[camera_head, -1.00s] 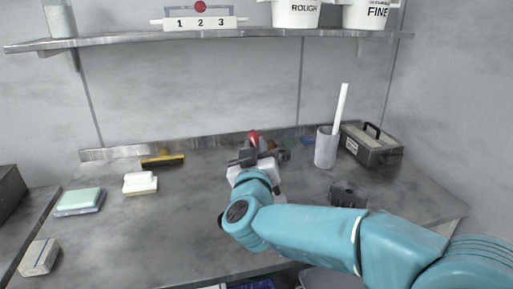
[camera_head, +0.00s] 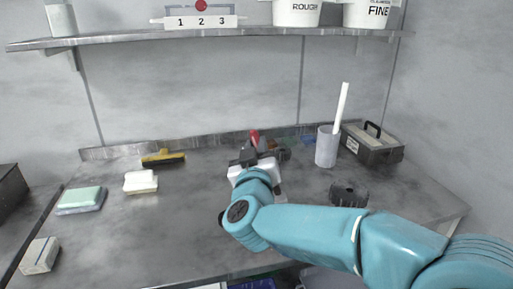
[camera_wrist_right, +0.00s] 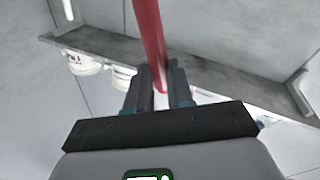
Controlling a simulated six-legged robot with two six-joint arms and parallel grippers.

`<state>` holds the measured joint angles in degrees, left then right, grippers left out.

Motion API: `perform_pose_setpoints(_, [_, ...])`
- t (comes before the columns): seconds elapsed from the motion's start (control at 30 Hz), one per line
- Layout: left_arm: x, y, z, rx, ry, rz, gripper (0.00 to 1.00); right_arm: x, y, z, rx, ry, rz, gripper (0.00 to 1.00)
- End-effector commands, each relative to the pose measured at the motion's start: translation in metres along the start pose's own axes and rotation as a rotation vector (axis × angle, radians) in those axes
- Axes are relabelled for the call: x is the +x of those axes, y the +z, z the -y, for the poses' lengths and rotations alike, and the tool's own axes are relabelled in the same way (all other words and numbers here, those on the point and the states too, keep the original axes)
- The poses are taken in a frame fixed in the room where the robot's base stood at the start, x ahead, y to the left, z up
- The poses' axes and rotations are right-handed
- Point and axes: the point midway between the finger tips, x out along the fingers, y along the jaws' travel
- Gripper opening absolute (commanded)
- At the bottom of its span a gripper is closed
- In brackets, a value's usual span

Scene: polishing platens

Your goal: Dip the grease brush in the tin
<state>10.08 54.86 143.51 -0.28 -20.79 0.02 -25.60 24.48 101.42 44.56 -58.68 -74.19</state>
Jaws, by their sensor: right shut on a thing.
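My right gripper (camera_head: 247,158) is over the back middle of the grey worktop, its arm reaching in from the lower right. It is shut on a red handle (camera_head: 254,139), which I take for the grease brush. In the right wrist view the red handle (camera_wrist_right: 150,42) stands between the two dark fingers (camera_wrist_right: 160,88). The bristle end is hidden by my gripper and arm. I cannot pick out the tin for certain; a small dark round thing (camera_head: 283,154) just right of the gripper is partly hidden. My left gripper is not in view.
A grey cup (camera_head: 326,152) with a white stick and a dark handled box (camera_head: 372,147) stand at the right. A black ribbed round part (camera_head: 349,194) lies nearby. Sponges (camera_head: 80,201) and a yellow-edged tool (camera_head: 162,158) lie left. A shelf (camera_head: 130,39) runs above.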

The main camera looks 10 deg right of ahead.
Motion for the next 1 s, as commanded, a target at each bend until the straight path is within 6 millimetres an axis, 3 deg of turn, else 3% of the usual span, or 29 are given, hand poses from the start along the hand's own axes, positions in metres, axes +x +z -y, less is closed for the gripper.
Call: perform_pose_setpoints(1.0, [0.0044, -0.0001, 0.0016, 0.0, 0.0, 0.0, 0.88, -0.0008, 0.0077, 0.0026, 0.0, -0.001, 0.002, 0.0])
